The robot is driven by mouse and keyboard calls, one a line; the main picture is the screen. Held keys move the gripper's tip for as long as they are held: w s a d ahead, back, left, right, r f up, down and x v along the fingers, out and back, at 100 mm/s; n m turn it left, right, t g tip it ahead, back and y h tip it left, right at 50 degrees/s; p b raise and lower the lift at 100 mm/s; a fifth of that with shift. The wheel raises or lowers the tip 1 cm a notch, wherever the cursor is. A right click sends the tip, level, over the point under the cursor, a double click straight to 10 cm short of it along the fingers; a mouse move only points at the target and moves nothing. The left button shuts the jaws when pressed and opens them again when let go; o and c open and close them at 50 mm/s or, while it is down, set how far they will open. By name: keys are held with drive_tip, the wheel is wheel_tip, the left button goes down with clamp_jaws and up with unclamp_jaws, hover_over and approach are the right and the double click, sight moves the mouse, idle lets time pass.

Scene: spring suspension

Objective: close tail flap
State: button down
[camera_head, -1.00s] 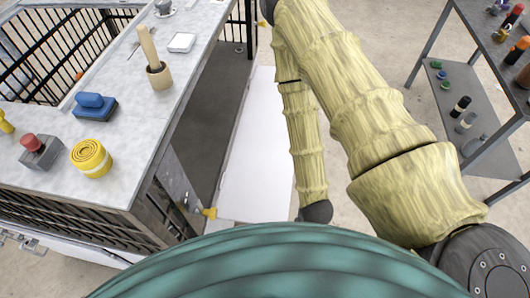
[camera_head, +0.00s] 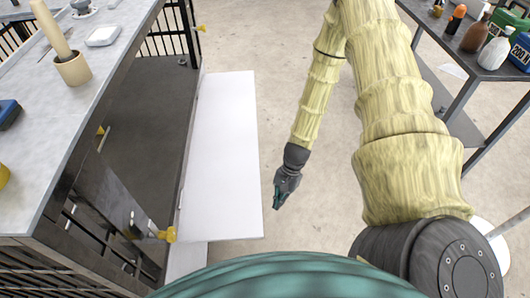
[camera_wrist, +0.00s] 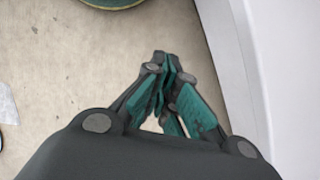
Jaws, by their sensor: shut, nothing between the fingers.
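The tail flap (camera_head: 222,150) is a long white panel beside the dark bay of the bench-topped frame in the head view. It lies folded outward, roughly level, with its free long edge on the right. My gripper (camera_head: 277,204) is just right of that edge, near its front end, pointing down and apart from it as far as I can tell. In the wrist view my gripper (camera_wrist: 165,62) has its teal fingers together and empty, over the floor. The white surface at the right of the wrist view (camera_wrist: 285,60) appears to be the flap.
The grey worktop (camera_head: 105,60) at left holds a mortal-like wooden pot (camera_head: 73,70) and other items. Yellow latches (camera_head: 167,235) sit at the bay's corners. A dark shelf rack (camera_head: 470,95) with bottles stands at right. Bare floor (camera_head: 320,220) lies between.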

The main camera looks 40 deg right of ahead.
drive_tip(key=w+d+m+t+y+b, duration=0.8)
drive_tip(key=w+d+m+b, duration=0.3)
drive_tip(key=w+d, duration=0.35)
drive_tip(key=b+x, duration=0.3)
drive_tip(key=x, duration=0.6)
drive_tip(key=shift+w+r+n+p, duration=0.15)
drive_tip(key=shift+r+p, duration=0.25)
drive_tip(key=shift+r, duration=0.55)
drive_tip(key=shift+w+r+n+p, duration=0.1)
drive_tip(key=shift+r+n+p, duration=0.25)
drive_tip(key=shift+r, duration=0.6)
drive_tip(key=shift+r+h, duration=0.15)
drive_tip(key=shift+h, duration=0.15)
